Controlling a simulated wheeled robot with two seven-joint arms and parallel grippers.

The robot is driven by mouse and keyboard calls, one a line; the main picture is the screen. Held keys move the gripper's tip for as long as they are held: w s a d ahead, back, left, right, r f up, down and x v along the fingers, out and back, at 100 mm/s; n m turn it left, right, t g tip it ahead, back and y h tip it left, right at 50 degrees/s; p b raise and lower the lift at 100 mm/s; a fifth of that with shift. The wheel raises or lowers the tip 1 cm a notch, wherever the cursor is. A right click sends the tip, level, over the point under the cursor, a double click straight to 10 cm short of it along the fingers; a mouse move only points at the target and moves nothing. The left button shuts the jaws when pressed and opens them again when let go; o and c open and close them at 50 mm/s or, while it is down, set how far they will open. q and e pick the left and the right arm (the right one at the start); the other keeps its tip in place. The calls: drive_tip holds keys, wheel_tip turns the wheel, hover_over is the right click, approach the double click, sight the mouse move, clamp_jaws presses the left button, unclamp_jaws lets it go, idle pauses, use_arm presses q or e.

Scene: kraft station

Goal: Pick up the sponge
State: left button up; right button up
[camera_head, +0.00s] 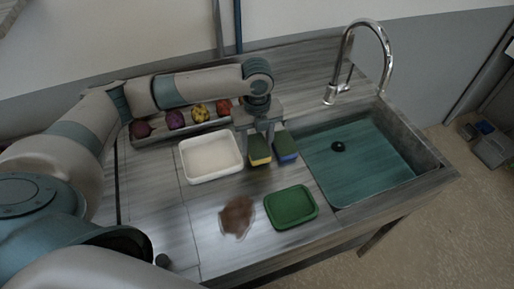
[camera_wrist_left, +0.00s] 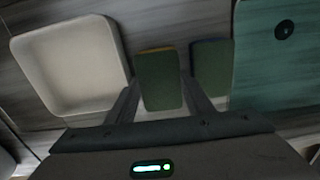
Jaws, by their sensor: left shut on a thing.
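A green and yellow sponge (camera_head: 259,153) is between the white tray and a second sponge. In the left wrist view, its green face (camera_wrist_left: 159,82) shows between my two fingers. My left gripper (camera_head: 258,137) comes down over this sponge from above and is shut on it. I cannot tell whether the sponge is off the counter. A green and blue sponge (camera_head: 286,149) is just to its right, outside the fingers. It also shows in the left wrist view (camera_wrist_left: 212,68). My right gripper is not in view.
A white tray (camera_head: 187,165) is left of the sponges. The sink (camera_head: 375,165) with a tall faucet (camera_head: 385,60) is to the right. A green tray (camera_head: 291,207) and a brown item (camera_head: 237,216) are in front. Several fruits or vegetables (camera_head: 201,112) sit in a rack behind.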

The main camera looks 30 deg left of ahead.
use_arm(q)
drive_tip(key=shift+d+r+b, duration=0.25)
drive_tip(key=shift+r+b, duration=0.3)
drive_tip(key=shift+r, duration=0.7)
drive_tip(key=s+d+r+b, duration=0.2)
drive_tip(key=s+d+r, duration=0.1)
drive_tip(key=d+r, duration=0.4)
drive_tip(key=d, duration=0.3)
drive_tip(key=shift+d+b, duration=0.4)
drive_tip(key=shift+o, duration=0.2)
drive_tip(key=shift+f, duration=0.1)
drive_tip(key=s+a+f+n, duration=0.1)
drive_tip(key=s+a+n, duration=0.1)
drive_tip(key=n, duration=1.1)
drive_tip(key=s+a+f+n, duration=0.1)
drive_tip(key=s+a+n, duration=0.2)
drive_tip(key=n, duration=1)
drive_tip(key=shift+s+f+n, duration=0.4)
drive_tip(key=shift+s, duration=0.15)
drive_tip(key=shift+a, duration=0.1)
drive_tip(key=shift+a, duration=0.1)
